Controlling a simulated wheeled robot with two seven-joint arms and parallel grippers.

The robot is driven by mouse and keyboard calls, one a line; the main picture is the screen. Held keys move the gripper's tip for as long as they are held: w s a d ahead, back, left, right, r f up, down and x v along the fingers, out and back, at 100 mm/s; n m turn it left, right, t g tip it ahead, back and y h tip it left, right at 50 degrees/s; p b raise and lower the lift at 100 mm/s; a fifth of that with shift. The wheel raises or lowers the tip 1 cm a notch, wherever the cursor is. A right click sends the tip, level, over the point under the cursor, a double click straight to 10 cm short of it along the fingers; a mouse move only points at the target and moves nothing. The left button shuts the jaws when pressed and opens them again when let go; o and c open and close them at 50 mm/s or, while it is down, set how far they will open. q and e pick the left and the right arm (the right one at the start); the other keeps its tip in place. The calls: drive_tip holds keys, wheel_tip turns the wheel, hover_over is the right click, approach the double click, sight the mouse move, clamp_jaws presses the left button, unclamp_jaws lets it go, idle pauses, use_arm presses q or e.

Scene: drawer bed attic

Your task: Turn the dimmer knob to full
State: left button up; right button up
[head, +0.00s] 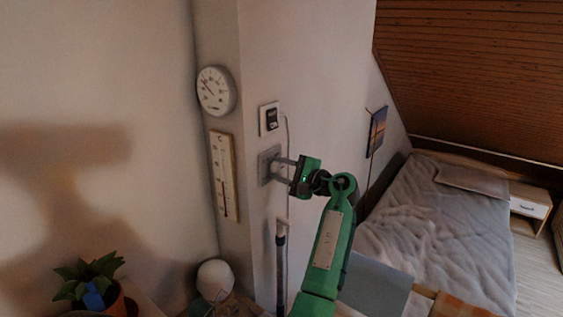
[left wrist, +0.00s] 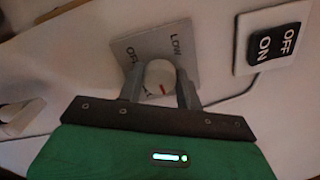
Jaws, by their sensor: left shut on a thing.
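The dimmer knob (left wrist: 160,76) is a round white knob with a red mark, on a grey plate (left wrist: 127,48) lettered LOW and OFF. The red mark is near the lower edge of the knob in the left wrist view, and lettering below it is partly hidden by my finger. My left gripper (left wrist: 160,88) has one finger on each side of the knob and is shut on it. In the head view, the grey plate (head: 264,160) is on the wall column, and my left gripper (head: 282,172) reaches it from the right. My right gripper is not in view.
A black ON/OFF switch (head: 271,119) is just above the dimmer, with a cable running down beside it. A round dial (head: 215,91) and a thermometer (head: 224,175) hang to the left. A potted plant (head: 92,285) and white lamp (head: 214,279) stand below.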

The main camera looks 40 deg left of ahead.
use_arm(q)
drive_tip(key=m+p, duration=0.2)
drive_tip(key=shift+r+m, duration=0.25)
drive_tip(key=shift+m, duration=0.15)
drive_tip(key=shift+m+p, duration=0.75)
drive_tip(key=shift+m, duration=0.15)
drive_tip(key=shift+f+m+p, duration=0.15)
drive_tip(key=shift+m+p, duration=0.15)
drive_tip(key=shift+m, duration=0.9)
drive_tip(key=shift+w+m, duration=0.1)
drive_tip(key=shift+m, duration=1.2)
drive_tip(key=o, duration=1)
drive_tip(key=shift+f, duration=0.1)
